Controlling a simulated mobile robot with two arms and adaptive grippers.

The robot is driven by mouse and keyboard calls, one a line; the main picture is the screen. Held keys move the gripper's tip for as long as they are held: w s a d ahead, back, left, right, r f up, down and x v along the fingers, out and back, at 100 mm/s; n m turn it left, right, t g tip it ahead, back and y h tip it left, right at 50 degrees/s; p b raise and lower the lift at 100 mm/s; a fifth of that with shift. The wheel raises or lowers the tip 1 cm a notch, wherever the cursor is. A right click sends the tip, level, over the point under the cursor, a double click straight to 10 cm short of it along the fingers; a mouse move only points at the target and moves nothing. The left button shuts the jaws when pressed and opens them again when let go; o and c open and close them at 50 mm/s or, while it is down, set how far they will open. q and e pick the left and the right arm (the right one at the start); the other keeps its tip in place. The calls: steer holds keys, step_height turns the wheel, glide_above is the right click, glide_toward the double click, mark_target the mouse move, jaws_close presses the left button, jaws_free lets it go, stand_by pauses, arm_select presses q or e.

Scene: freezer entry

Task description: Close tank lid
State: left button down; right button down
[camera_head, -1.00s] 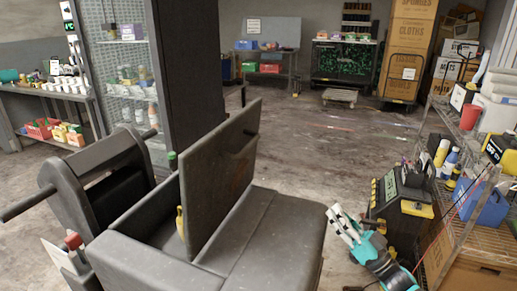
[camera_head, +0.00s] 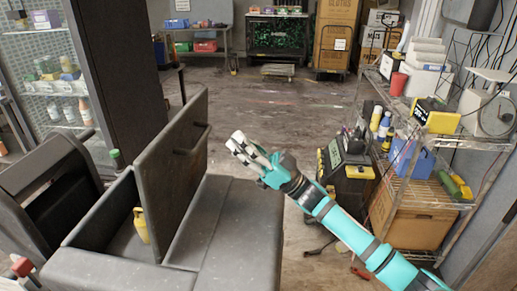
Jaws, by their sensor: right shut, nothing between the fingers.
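The tank lid (camera_head: 172,178) is a dark grey panel standing upright and open on the grey tank body (camera_head: 222,240). A handle (camera_head: 196,139) sits on its right face near the top. The open compartment left of the lid holds a yellow jug-like item (camera_head: 141,225). My right gripper (camera_head: 237,142), with pale fingers on a teal arm, is shut and empty. It shows to the right of the lid, a short gap from the handle in the picture, and does not appear to touch it. My left gripper is not in view.
A wire shelf (camera_head: 420,195) with bottles, a red cup (camera_head: 398,84) and blue bins stands on the right. A black machine (camera_head: 345,180) stands on the floor beside it. A dark cabinet (camera_head: 118,70) rises behind the tank. The floor (camera_head: 280,115) beyond is mostly clear.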

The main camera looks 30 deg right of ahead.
steer(key=w+a, duration=0.1)
steer(key=a, duration=0.1)
steer(key=w+a+p, duration=0.1)
steer(key=shift+w+a+r, duration=0.1)
steer(key=shift+w+a, duration=0.2)
steer(key=shift+a, duration=0.1)
steer(key=shift+r, duration=0.1)
